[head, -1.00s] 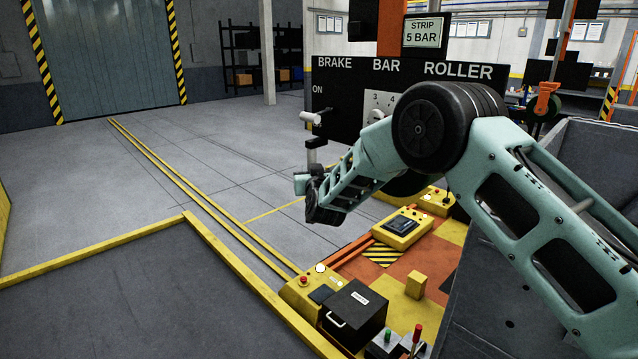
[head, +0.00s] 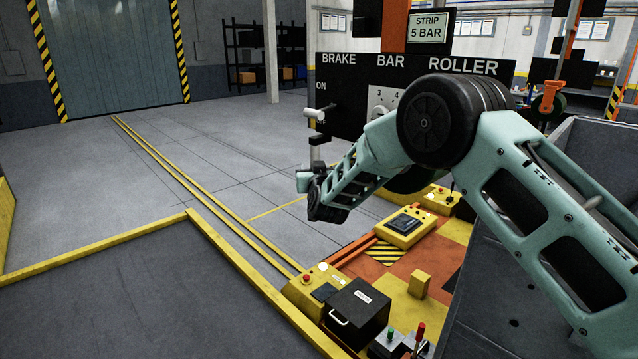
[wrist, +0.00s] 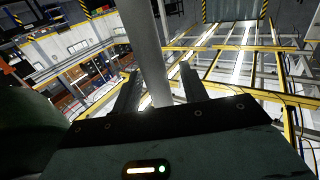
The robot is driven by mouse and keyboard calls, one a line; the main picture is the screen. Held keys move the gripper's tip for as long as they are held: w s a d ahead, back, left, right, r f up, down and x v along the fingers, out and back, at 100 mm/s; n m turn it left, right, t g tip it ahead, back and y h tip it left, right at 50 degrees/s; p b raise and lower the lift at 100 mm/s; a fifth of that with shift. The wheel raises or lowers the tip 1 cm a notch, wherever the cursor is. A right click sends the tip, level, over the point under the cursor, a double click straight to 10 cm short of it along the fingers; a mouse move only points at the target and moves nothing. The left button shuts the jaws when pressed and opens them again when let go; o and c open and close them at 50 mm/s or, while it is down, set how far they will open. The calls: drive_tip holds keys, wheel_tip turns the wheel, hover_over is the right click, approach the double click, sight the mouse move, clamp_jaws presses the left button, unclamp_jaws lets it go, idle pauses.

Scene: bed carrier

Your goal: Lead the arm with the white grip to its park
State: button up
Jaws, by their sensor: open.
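A short white grip (head: 314,114) sticks out at the left edge of the black brake panel, by the word ON. A pale upright rod (head: 316,141) shows just below it, with dark parts around it. My gripper (head: 316,163) is at the left end of my teal arm, just under that rod; its fingers are small and hard to make out there. In the wrist view my gripper (wrist: 160,88) is open, with a dark finger on each side of a thick pale grey bar (wrist: 147,45). I cannot tell whether the fingers touch the bar. The park is not clearly identifiable.
The black panel (head: 410,66) reads BRAKE, BAR, ROLLER, with a dial marked 3 and 4. Below are a yellow control box (head: 404,228), a black box with a handle (head: 355,312) and a yellow block (head: 419,284). Open grey floor (head: 200,170) lies left, beyond a yellow-edged barrier (head: 100,240).

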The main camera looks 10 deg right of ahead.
drive_tip(key=s+b, duration=0.4)
drive_tip(key=s, duration=1.2)
drive_tip(key=shift+s+d, duration=0.3)
drive_tip(key=s+a+f+n+g+y, duration=0.25)
drive_tip(key=s+g, duration=0.25)
drive_tip(key=s, duration=0.4)
drive_tip(key=s+a+f+n+g+y, duration=0.1)
drive_tip(key=s+a+n+g+y, duration=0.15)
drive_tip(key=s+g, duration=0.45)
drive_tip(key=s+d+f+n+g+h, duration=0.1)
drive_tip(key=s+d, duration=0.4)
drive_tip(key=s, duration=0.7)
drive_tip(key=s+d+f+n+g+h, duration=0.1)
drive_tip(key=s+d+g+h, duration=0.3)
drive_tip(key=s, duration=0.9)
drive_tip(key=shift+d+g, duration=0.5)
drive_tip(key=shift+f, duration=0.1)
drive_tip(key=shift+c, duration=0.3)
